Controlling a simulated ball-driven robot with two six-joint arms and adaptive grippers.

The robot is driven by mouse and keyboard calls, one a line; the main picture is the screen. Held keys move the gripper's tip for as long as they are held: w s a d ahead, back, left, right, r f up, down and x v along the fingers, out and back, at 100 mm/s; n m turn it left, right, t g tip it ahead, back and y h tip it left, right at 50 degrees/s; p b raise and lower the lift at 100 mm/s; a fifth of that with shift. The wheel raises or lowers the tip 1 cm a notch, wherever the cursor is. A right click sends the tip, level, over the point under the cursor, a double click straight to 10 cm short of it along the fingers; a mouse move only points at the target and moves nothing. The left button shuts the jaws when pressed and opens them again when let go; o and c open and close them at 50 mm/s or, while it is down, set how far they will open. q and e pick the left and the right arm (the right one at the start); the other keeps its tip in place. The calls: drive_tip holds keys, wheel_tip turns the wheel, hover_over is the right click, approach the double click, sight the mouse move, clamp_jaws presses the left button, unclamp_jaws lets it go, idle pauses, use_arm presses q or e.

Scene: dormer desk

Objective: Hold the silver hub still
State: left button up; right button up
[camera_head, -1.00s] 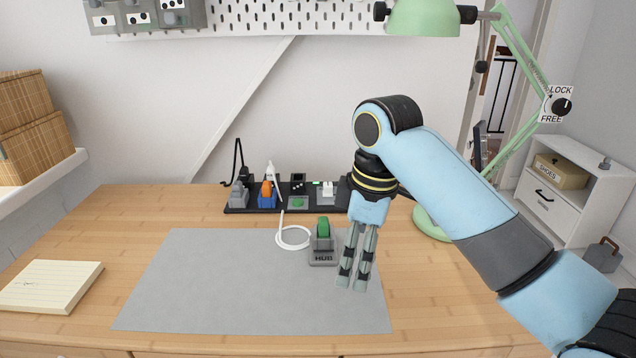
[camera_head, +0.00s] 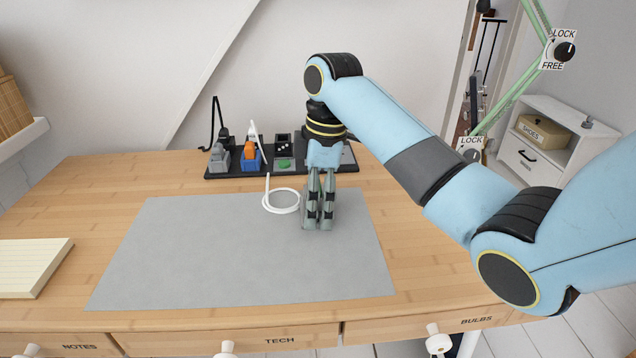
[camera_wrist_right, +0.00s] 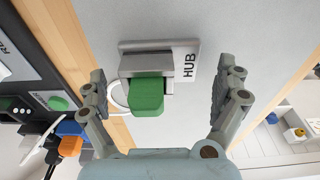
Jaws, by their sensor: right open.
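The silver hub (camera_wrist_right: 185,63), a small grey block with a flat base lettered HUB, sits on the grey mat (camera_head: 180,260). A green piece (camera_wrist_right: 146,94) stands up from it. In the wrist view my right gripper (camera_wrist_right: 165,82) is open, one finger on each side of the hub, with gaps showing and nothing held. In the head view my right gripper (camera_head: 318,224) points down over the mat and hides the hub. My left gripper is out of view.
A white cable (camera_head: 281,201) lies coiled on the mat just left of my right gripper. A black strip (camera_head: 235,172) with several small devices stands at the back. A notepad (camera_head: 30,268) lies at the left. The mat's front left is clear.

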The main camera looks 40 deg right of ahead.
drive_tip(key=shift+f, duration=0.35)
drive_tip(key=c, duration=1.2)
drive_tip(key=o, duration=1)
drive_tip(key=shift+o, duration=1)
